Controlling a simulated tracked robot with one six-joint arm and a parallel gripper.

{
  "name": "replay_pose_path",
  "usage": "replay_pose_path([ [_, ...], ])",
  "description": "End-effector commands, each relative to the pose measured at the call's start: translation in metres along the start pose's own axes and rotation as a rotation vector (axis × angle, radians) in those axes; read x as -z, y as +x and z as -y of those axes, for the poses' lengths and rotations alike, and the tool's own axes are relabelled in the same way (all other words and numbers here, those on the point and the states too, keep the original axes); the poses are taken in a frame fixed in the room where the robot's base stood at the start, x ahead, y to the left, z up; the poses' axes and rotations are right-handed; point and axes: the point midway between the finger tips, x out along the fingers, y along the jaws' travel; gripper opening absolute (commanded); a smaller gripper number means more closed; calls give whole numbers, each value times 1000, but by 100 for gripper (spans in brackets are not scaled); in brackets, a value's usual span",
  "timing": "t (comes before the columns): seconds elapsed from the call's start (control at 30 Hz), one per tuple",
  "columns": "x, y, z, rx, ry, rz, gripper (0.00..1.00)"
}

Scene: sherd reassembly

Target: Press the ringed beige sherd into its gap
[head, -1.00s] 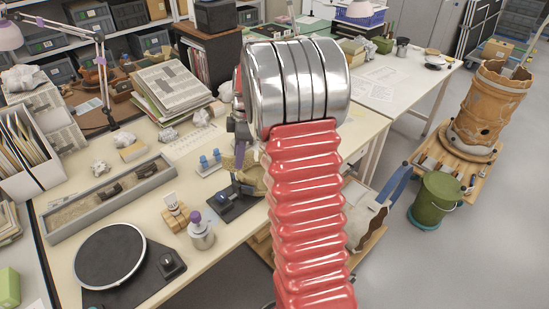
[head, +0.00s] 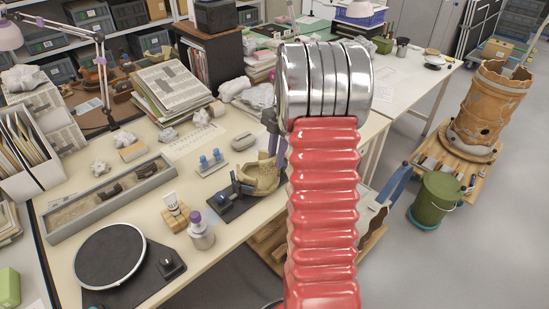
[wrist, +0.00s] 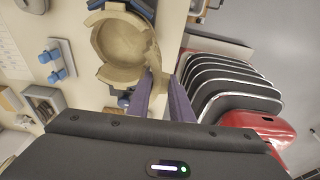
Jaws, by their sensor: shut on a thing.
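A beige, round, broken pot (head: 262,178) sits in a dark holder (head: 228,205) near the front edge of the table. In the wrist view the pot (wrist: 104,42) shows its open hollow and thick rim. My gripper (wrist: 163,82) has purple fingers close beside the pot's lower right edge. It is shut on a narrow beige sherd (wrist: 157,84), seen edge-on between the fingertips. The sherd looks very near the pot wall; I cannot tell whether they touch. Its ring mark and the gap are not clear. In the head view my arm hides most of my gripper (head: 281,158).
A purple-capped bottle (head: 200,234), a small wooden block stand (head: 174,215) and blue clips (head: 210,160) stand left of the pot. A round turntable (head: 110,256) is at front left. Floor shows right of the table edge.

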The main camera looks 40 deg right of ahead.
Motion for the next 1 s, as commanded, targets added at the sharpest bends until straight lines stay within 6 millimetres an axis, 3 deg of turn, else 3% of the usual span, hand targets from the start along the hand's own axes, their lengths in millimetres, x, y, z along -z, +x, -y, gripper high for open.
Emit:
replay_pose_path([
  [1.0,-6,35,-1,0,-1,0,3],
])
